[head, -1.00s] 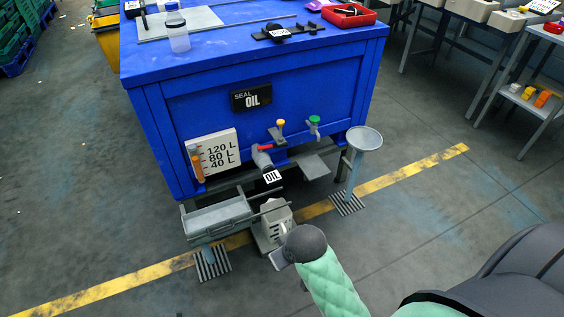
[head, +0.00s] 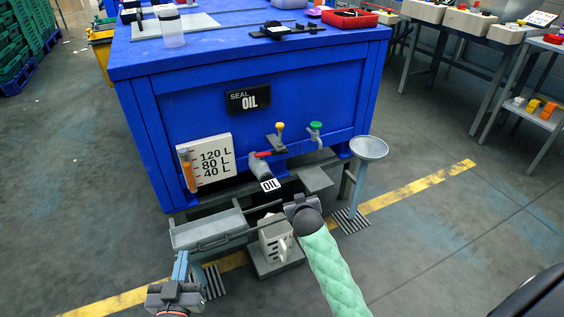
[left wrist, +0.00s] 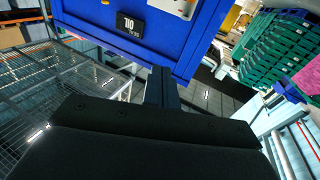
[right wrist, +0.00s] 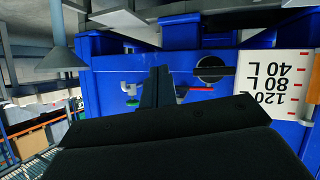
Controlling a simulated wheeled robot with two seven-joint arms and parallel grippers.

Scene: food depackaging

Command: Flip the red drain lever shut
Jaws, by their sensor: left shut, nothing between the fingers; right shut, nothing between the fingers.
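The red drain lever (head: 263,154) lies roughly level across the grey drain pipe (head: 258,166) low on the blue tank's front (head: 300,95). In the right wrist view the lever (right wrist: 198,89) shows as a red bar beside the round pipe mouth (right wrist: 212,68), with that picture upside down. My right gripper (head: 298,203) is shut and empty, below and right of the pipe, apart from the lever. Its closed fingers (right wrist: 158,87) point toward the tank. My left gripper (head: 172,292) is shut and empty at the lower left, far from the lever.
A yellow-handled valve (head: 279,136) and a green-handled valve (head: 316,128) stick out right of the lever. A grey tray (head: 208,229), a slotted box (head: 275,243) and a funnel stand (head: 369,148) stand in front of the tank.

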